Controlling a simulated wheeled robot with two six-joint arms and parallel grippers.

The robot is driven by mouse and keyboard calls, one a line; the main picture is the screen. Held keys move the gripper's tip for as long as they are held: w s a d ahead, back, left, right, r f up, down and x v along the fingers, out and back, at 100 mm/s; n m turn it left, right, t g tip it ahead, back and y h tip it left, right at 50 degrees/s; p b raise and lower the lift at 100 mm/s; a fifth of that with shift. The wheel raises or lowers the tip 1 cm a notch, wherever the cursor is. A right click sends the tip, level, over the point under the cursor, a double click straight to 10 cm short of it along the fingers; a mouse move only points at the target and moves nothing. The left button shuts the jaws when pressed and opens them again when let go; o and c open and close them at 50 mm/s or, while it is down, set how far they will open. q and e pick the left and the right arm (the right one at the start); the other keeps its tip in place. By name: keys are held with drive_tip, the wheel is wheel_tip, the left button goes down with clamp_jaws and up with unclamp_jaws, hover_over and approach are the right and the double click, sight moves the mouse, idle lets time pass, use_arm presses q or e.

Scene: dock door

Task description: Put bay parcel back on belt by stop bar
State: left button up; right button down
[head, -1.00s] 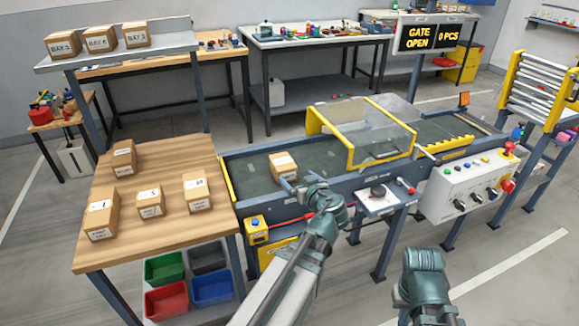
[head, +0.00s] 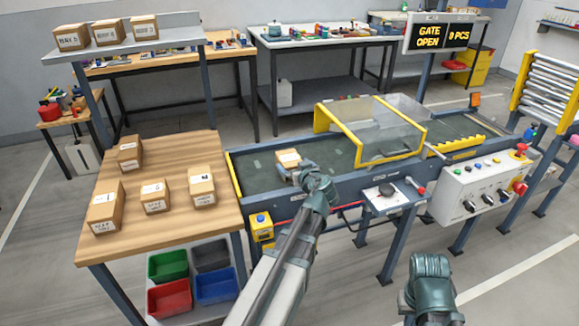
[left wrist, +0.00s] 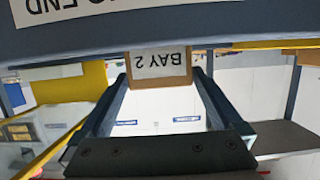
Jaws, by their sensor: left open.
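A brown parcel (head: 288,157) with a white label sits on the dark green belt (head: 250,163), near its left end. In the left wrist view the parcel (left wrist: 160,72) shows upside down, its label reading BAY 2. My left gripper (head: 293,174) is open at the near side of the belt, in front of the parcel and partly covering it. In the wrist view its two fingers stand apart, with the parcel between and beyond their tips; I cannot tell whether they touch. My right arm's end (head: 432,282) is low at the right; its fingers do not show clearly.
A wooden table (head: 120,235) at left holds several parcels. More stand on the shelf (head: 170,38). A yellow-framed clear hood (head: 370,130) spans the belt. A control panel (head: 490,187) stands at right. The display (head: 437,37) reads GATE OPEN. Bins sit under the table.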

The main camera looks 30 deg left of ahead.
sight(290, 159)
use_arm(q)
drive_tip(key=b+x, duration=0.1)
drive_tip(key=x, duration=0.3)
drive_tip(key=shift+w+a, duration=0.2)
drive_tip(key=shift+a, duration=0.1)
drive_tip(key=c, duration=1.5)
drive_tip(key=shift+r+p, duration=0.4)
drive_tip(key=shift+p, duration=0.05)
drive_tip(key=r+p, duration=0.3)
drive_tip(key=shift+s+d, duration=0.4)
drive_tip(key=f+p+v, duration=0.1)
drive_tip(key=f+v, duration=0.2)
drive_tip(key=v, duration=1.1)
drive_tip(key=shift+s+d, duration=0.45)
drive_tip(key=shift+d, duration=0.25)
